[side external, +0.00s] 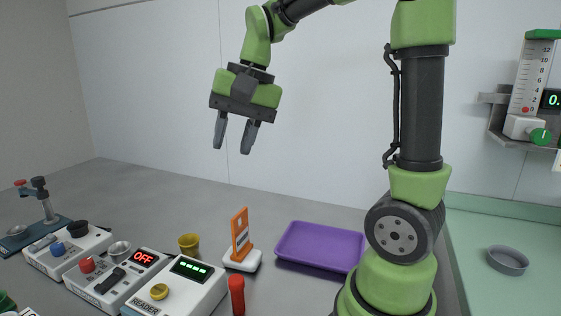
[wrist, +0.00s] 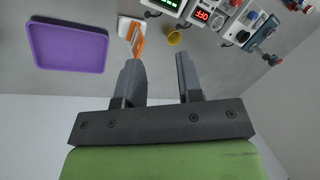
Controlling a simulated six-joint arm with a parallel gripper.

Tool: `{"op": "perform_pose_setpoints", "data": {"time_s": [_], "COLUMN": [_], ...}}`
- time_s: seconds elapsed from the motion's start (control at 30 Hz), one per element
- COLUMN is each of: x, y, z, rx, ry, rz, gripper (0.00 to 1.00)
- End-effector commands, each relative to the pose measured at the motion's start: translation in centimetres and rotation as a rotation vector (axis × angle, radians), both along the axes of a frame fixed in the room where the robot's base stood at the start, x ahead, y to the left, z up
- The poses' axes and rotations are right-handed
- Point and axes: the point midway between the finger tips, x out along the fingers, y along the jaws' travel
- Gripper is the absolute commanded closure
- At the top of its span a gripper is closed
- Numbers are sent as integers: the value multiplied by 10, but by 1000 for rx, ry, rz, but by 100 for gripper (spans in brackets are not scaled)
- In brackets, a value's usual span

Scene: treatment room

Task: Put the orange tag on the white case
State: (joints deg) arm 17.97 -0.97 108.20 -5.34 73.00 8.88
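The orange tag (side external: 240,230) stands upright, slightly tilted, in a small white base (side external: 242,263) on the grey table. It also shows in the wrist view (wrist: 137,42). A white case labelled READER (side external: 203,297), with a green-lit display and a yellow knob, stands left of the tag. Part of it shows at the top edge of the wrist view (wrist: 160,7). My gripper (side external: 231,150) is high above the table, above the tag and apart from it. Its fingers (wrist: 157,62) are spread with nothing between them.
A purple tray (side external: 320,244) lies right of the tag. A yellow cup (side external: 189,245) and a red cylinder (side external: 237,295) stand near the reader. A white box with an OFF display (side external: 116,280) and other devices fill the left side. A grey ring-shaped dish (side external: 507,261) lies far right.

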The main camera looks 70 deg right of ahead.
Motion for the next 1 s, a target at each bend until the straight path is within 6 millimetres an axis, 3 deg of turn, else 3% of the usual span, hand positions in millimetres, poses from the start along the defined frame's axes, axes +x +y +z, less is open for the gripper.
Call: {"op": "perform_pose_setpoints", "data": {"time_s": [0.03, 0.2, 0.4, 1.0], "x": [-17, -66, -101, -109], "y": [16, 51, 67, 69], "z": [8, 12, 2, -2], "rx": [-35, -137, -208, -226], "ry": [-66, -259, -411, -448], "rz": [77, 295, 449, 486], "gripper": [66, 66, 66, 66]}}
